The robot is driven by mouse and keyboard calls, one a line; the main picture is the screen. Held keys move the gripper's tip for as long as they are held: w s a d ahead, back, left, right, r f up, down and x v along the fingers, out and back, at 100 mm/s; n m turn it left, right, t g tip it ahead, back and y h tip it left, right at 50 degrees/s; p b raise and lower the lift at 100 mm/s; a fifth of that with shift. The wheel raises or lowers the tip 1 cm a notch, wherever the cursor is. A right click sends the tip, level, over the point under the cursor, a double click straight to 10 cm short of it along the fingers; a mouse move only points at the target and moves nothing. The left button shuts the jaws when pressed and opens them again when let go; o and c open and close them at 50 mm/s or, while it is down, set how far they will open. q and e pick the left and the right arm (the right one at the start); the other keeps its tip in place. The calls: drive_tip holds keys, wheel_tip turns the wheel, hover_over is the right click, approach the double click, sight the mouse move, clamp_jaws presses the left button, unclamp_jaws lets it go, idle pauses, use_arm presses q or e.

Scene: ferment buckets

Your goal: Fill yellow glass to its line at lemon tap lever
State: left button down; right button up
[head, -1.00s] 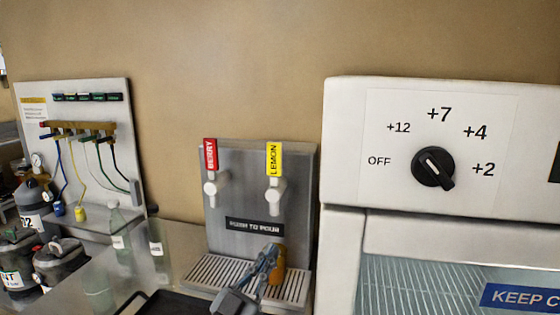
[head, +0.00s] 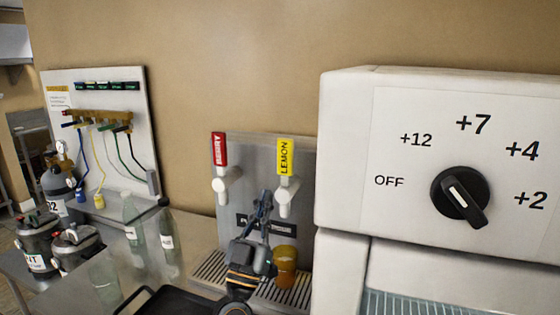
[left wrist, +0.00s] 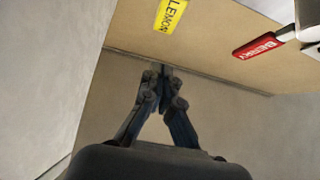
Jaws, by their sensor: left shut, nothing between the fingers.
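The yellow glass (head: 285,268) stands upright on the drip tray (head: 208,272) of the tap unit, roughly below the lemon tap. The yellow lemon lever (head: 284,157) stands upright above its white spout (head: 285,196); the lever also shows in the left wrist view (left wrist: 170,15). My left gripper (head: 266,197) is shut and empty, pointing up, in front of the tap unit just left of the lemon spout; it also shows in the left wrist view (left wrist: 162,72). Whether it touches the spout, I cannot tell. The glass's fill level and line are not discernible. My right gripper is not in view.
The red berry lever (head: 219,149) is left of the lemon one. A white cooler with a dial (head: 460,197) stands close on the right. Clear bottles (head: 166,240), dark kegs (head: 38,240) and a hose panel (head: 135,90) are at left. A black tray (head: 170,302) lies in front.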

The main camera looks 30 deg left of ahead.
sight(284, 147)
use_arm(q)
drive_tip(key=w+r, duration=0.1)
drive_tip(key=w, duration=0.2)
drive_tip(key=w+a+r+p, duration=0.1)
drive_tip(key=w+r, duration=0.1)
drive_tip(key=w, duration=0.1)
drive_tip(key=w+a+r, duration=0.1)
drive_tip(key=w+r, duration=0.1)
drive_tip(key=w, duration=0.1)
drive_tip(key=shift+a+r+p, duration=0.15)
drive_tip(key=shift+p, duration=0.25)
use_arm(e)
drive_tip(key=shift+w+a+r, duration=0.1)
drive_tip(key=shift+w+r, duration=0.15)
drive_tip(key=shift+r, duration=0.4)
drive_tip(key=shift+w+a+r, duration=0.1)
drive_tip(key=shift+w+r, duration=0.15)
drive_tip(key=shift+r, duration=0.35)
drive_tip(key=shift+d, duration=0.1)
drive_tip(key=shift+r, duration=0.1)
